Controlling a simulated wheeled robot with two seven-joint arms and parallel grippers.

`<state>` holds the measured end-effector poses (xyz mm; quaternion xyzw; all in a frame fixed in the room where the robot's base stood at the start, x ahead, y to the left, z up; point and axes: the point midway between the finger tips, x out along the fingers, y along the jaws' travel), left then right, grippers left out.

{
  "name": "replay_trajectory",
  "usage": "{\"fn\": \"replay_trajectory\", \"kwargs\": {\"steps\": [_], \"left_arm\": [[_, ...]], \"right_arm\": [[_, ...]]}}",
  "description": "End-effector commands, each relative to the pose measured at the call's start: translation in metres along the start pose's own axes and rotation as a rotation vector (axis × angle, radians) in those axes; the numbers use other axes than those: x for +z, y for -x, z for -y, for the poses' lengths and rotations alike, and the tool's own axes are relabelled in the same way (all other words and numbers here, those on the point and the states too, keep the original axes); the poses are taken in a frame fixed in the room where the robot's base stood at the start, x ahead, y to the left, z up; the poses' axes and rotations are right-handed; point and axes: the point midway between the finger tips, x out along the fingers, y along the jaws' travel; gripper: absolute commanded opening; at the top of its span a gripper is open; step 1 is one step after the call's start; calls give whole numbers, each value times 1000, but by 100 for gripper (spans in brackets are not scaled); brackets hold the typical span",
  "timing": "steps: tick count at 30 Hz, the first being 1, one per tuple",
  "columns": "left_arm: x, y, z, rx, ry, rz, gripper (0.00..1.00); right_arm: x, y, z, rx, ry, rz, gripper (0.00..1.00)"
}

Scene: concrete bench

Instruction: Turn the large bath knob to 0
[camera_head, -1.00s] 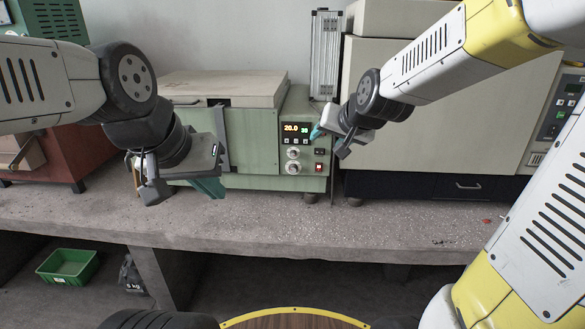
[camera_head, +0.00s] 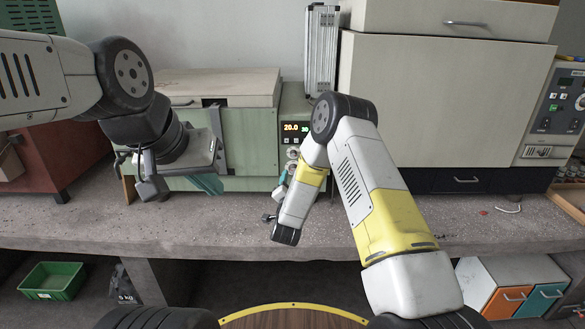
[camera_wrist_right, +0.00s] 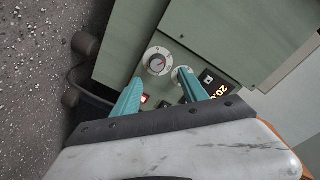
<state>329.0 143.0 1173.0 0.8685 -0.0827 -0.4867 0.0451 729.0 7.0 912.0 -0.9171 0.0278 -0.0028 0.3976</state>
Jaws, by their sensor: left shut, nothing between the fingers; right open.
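The green bath (camera_head: 245,140) stands on the bench with its control panel at its right end. The right wrist view shows two white dials on the panel; the larger-looking knob (camera_wrist_right: 157,61) is farther from the display. The smaller knob (camera_wrist_right: 182,75) is partly covered by a finger; it also shows in the head view (camera_head: 292,154). My right gripper (camera_wrist_right: 160,76) is open in front of the panel, its teal fingertips just short of the large knob in the picture; contact cannot be told. My left gripper (camera_head: 210,184) is shut and empty before the bath's front.
A lit display (camera_wrist_right: 220,92) reads 20.0, and a red switch (camera_wrist_right: 145,99) sits by the left finger in the wrist view. A large beige oven (camera_head: 440,110) stands close to the right. The bench front (camera_head: 200,225) is clear.

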Motion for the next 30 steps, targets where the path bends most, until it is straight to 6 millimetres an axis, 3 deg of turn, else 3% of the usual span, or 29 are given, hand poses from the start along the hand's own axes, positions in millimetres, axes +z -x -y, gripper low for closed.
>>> {"fn": "replay_trajectory", "kwargs": {"steps": [5,19,30], "left_arm": [[0,0,0,0,0,0,0],[0,0,0,0,0,0,0],[0,0,0,0,0,0,0]], "right_arm": [[4,-3,-6,-5,-6,-23,51],[3,-69,-5,-4,-5,-21,51],[3,-75,-5,-4,-4,-19,49]]}}
